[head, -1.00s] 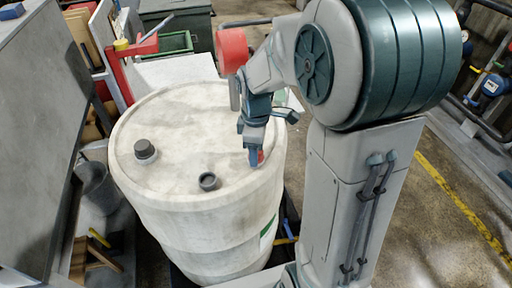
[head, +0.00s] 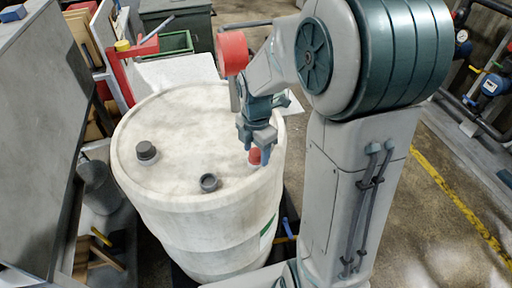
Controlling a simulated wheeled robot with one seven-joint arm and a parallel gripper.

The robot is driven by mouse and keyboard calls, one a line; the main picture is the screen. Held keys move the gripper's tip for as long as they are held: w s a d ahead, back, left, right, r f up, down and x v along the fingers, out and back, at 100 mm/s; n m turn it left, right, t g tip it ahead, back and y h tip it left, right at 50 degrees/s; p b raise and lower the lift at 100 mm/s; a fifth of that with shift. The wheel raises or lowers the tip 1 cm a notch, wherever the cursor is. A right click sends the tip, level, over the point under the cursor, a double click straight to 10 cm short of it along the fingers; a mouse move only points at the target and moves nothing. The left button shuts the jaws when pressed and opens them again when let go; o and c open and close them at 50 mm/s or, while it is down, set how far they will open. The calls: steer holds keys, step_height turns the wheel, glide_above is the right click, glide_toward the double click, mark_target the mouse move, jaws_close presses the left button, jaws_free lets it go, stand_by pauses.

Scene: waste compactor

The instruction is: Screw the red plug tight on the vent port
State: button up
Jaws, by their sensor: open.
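A small red plug (head: 255,156) is at the right side of the white drum's (head: 190,120) top, close to the rim. I cannot tell what is under it.
A dark grey cap (head: 146,150) sits on the left of the drum top. A grey panel (head: 40,130) stands at the left, and a red-handled frame (head: 118,72) is behind the drum. The drum top between the ports is clear.

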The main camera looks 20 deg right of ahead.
steer(key=n+p, duration=0.1)
steer(key=n, duration=0.2)
steer(key=shift+r+n, duration=0.15)
steer(key=shift+n, duration=0.25)
steer(key=shift+n+p, duration=0.5)
steer(key=shift+n, duration=0.5)
steer(key=shift+n+p, duration=0.95)
steer(key=shift+n, duration=0.25)
steer(key=shift+n+p, duration=0.75)
steer(key=shift+n, duration=0.65)
steer(key=c, duration=1.1)
steer(key=m, duration=0.3)
steer(key=shift+f+m+b, duration=0.25)
steer(key=shift+m+b, duration=0.05)
steer(key=shift+b, duration=0.1)
steer(key=shift+r+m, duration=0.1)
steer(key=shift+m, duration=1.4)
steer(key=o, duration=1.2)
